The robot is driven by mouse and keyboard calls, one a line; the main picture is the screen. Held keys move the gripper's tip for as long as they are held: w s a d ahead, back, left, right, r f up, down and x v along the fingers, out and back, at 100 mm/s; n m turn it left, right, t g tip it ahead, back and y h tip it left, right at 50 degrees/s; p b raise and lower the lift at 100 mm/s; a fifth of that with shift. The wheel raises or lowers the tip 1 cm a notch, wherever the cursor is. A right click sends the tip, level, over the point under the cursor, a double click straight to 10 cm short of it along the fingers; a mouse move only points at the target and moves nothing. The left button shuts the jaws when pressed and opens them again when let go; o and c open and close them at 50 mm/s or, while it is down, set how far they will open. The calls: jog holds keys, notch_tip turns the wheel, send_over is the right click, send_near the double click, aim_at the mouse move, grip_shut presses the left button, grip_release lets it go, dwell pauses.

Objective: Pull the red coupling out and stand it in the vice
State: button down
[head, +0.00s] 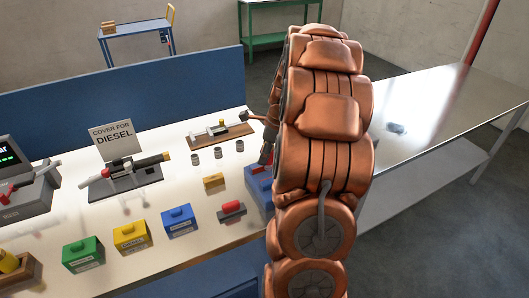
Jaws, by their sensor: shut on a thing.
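My gripper (266,154) shows only in part at the left edge of my copper arm, which hides much of it. It is shut, and a small red piece (258,168), which looks like the red coupling, shows right at its fingertips. A blue body (257,184), which may be the vice, sits just below that red piece. Whether the two touch, and whether the red piece is upright, I cannot tell. My arm covers the right side of both.
A red cylinder in a dark holder (231,209), a small yellow block (214,180) and green (83,253), yellow (132,236) and blue (178,221) boxes stand nearby. Small grey cups (217,153) and a wooden board (220,136) lie behind.

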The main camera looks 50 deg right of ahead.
jog(key=shift+f+b, duration=0.3)
jog(key=shift+f, duration=0.9)
jog(key=c, duration=0.6)
grip_release()
jog(key=v, duration=1.2)
